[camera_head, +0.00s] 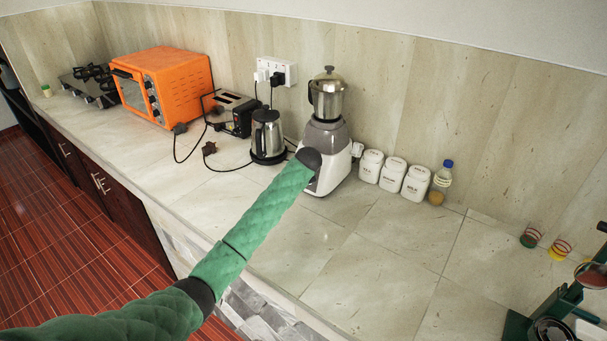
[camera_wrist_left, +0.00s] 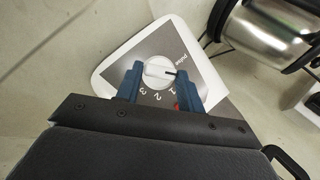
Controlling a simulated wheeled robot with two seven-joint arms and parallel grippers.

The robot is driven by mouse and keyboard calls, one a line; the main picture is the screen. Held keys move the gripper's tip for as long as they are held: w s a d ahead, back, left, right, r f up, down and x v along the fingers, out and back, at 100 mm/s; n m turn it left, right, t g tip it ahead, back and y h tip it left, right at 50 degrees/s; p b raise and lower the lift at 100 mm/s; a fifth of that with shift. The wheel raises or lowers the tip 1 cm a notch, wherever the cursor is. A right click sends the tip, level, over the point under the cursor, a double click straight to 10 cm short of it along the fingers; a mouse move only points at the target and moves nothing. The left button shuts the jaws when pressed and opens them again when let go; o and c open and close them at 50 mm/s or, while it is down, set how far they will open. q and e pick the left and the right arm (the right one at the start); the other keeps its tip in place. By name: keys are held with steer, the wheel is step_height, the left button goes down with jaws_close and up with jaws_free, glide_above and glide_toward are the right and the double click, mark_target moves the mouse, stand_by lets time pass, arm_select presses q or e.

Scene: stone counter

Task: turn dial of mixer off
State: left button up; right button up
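The mixer (camera_head: 327,150) stands on the counter against the wall, with a grey and white base and a steel jar (camera_head: 326,96) on top. In the left wrist view its white round dial (camera_wrist_left: 155,70) sits on a grey panel marked pulse, 1, 2 and 3. The dial's dark mark points right, between pulse and 1. My left gripper (camera_wrist_left: 160,74) is open, with one blue finger on each side of the dial; I cannot tell whether they touch it. In the head view my left arm hides the dial and the fingers. My right gripper is not in view.
A steel kettle (camera_head: 267,137) and a toaster (camera_head: 232,113) stand left of the mixer, with loose cables. Several white canisters (camera_head: 393,174) and a bottle (camera_head: 441,182) are to its right. An orange oven (camera_head: 170,85) is farther left.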

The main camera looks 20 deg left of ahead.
arm_select(q)
steer(key=o, duration=0.4)
steer(key=shift+f, duration=0.1)
steer(key=shift+c, duration=0.2)
steer(key=b+v, duration=0.3)
steer(key=v, duration=0.4)
steer(key=shift+s+r, duration=0.2)
steer(key=shift+r, duration=0.1)
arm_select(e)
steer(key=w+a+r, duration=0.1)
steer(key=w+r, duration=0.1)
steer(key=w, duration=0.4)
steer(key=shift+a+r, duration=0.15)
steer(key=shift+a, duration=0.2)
